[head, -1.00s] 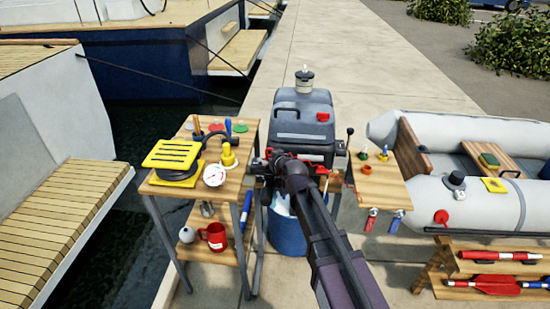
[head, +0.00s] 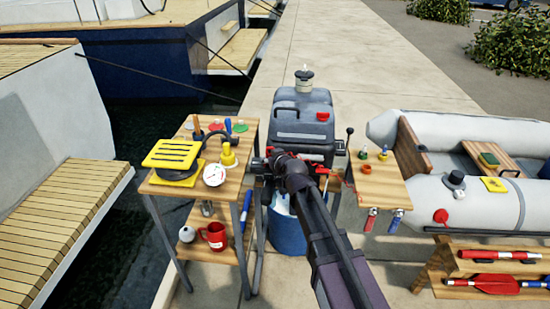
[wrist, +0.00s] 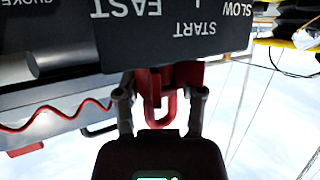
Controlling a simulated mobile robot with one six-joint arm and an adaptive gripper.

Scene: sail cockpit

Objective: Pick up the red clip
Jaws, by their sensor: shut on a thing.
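The red clip (wrist: 158,92) is in the middle of the wrist view, with a loop at its near end. My gripper (wrist: 160,104) is shut on it, one finger on each side. Its far end meets the dark, lettered control panel (wrist: 180,38); I cannot tell whether it is still seated there. In the head view my gripper is by the grey outboard motor (head: 298,122), with its fingers and the clip largely hidden by my arm.
A red coiled cord (wrist: 50,125) runs at the left of the wrist view. A wooden side table (head: 168,188) with a yellow grate, gauge and tools stands left of the motor. A small wooden shelf (head: 392,186) is on the right, beside a grey inflatable boat (head: 420,195).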

